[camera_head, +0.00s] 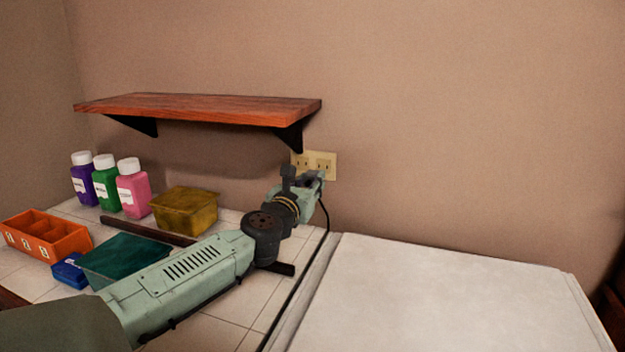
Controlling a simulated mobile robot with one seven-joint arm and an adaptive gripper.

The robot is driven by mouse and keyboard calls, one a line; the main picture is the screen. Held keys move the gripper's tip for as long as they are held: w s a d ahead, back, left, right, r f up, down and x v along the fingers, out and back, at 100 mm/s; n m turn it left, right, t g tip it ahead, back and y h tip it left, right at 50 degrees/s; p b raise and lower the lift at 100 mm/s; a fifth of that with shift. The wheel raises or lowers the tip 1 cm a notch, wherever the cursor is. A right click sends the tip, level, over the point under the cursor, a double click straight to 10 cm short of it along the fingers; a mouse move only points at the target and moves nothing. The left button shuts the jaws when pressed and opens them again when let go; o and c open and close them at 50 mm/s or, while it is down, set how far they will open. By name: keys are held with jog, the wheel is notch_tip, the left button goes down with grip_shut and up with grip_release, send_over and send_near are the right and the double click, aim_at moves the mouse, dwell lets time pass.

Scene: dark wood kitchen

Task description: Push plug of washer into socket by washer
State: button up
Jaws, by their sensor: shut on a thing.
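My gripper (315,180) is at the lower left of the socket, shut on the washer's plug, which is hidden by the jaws. A dark cord (323,222) hangs from the gripper and runs down along the washer's left side. I cannot tell whether the plug touches the socket. The washer (450,295) is at the lower right, with a pale flat top.
A wooden shelf (200,106) with black brackets is above my gripper. On the tiled counter are purple (83,182), green (106,186) and pink (132,190) bottles, a yellow box (185,212), an orange tray (75,238) and a blue item (68,271). The washer top is clear.

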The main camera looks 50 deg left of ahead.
aim_at(323, 167)
jog(key=shift+s+r, duration=0.1)
jog(key=shift+x, duration=2.95)
jog(key=shift+d, duration=0.1)
jog(key=shift+p, duration=0.65)
jog(key=shift+w+a, duration=0.25)
jog(key=shift+w, duration=0.15)
dwell(0.4)
jog(key=o, duration=1.2)
jog(key=shift+c, duration=0.2)
